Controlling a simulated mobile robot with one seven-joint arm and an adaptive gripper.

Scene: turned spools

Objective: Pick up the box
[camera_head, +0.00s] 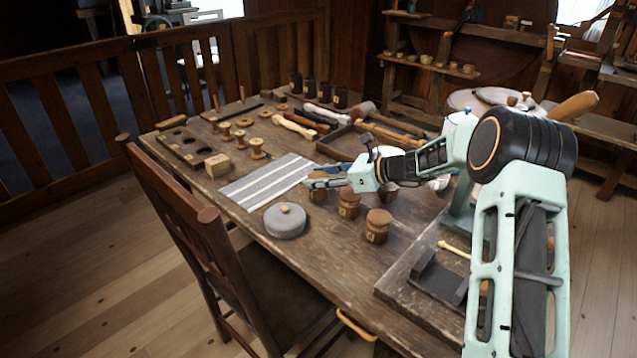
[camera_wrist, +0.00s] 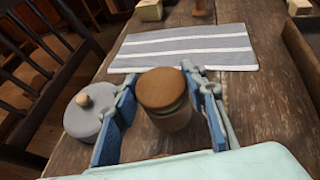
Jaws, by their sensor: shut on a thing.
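My gripper (camera_head: 320,180) is at the middle of the table, low over the table near the striped cloth. In the wrist view, its two blue fingers (camera_wrist: 162,84) are on either side of a round brown lidded wooden box (camera_wrist: 166,92) and shut on it. In the head view this box (camera_head: 318,196) is partly hidden under my gripper. It looks upright; whether it touches the table cannot be told. A small pale square block (camera_head: 217,165) stands beyond the cloth, apart from my gripper, and shows at the top of the wrist view (camera_wrist: 150,10).
Two similar brown round boxes (camera_head: 349,205) (camera_head: 378,228) stand right of my gripper. A grey lidded pot (camera_head: 285,221) is at the near left. The striped cloth (camera_head: 266,182) lies flat. Spools, tools and a drilled board (camera_head: 190,146) fill the far table. A chair (camera_head: 215,250) stands at the near edge.

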